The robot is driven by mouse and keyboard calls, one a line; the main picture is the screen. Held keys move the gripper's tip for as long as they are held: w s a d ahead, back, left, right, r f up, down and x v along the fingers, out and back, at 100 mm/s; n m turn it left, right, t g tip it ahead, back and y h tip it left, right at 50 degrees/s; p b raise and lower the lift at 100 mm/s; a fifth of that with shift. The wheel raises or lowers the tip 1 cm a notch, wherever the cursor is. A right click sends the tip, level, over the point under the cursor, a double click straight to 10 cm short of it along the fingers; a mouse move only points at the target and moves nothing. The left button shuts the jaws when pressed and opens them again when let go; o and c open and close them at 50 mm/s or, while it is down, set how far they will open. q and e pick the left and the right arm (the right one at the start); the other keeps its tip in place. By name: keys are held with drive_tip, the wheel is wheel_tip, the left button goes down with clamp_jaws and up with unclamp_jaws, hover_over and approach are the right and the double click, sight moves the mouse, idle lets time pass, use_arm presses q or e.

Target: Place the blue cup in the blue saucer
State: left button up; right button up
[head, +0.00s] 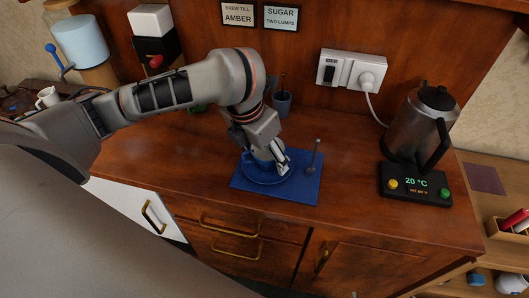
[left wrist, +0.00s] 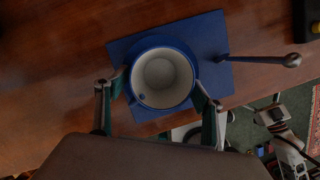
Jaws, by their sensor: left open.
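The blue cup (left wrist: 162,79), pale inside, stands upright in the left wrist view, with a small dark spot near its inner lower left edge. In the head view my left gripper partly hides it. The blue saucer (head: 265,180) lies on a blue mat (head: 303,191), and the cup appears to stand within its rim. My left gripper (head: 274,166) is open, low over the saucer, its fingers on either side of the cup. I cannot tell whether they touch it.
A spoon (head: 314,155) is at the mat's right side. A kettle (head: 419,123) and a control box (head: 414,184) stand to the right. A small grey-blue pot (head: 282,104) stands behind the gripper. The counter's front strip (head: 370,220) is clear.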

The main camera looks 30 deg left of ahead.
use_arm(q)
drive_tip(key=shift+r, duration=0.1)
drive_tip(key=shift+r, duration=0.35)
drive_tip(key=p+v, duration=0.4)
drive_tip(key=v, duration=0.6)
drive_tip(key=shift+s+r, duration=0.15)
drive_tip(key=shift+s+a+r, duration=0.1)
drive_tip(key=shift+s+r, duration=0.1)
drive_tip(key=shift+r, duration=0.3)
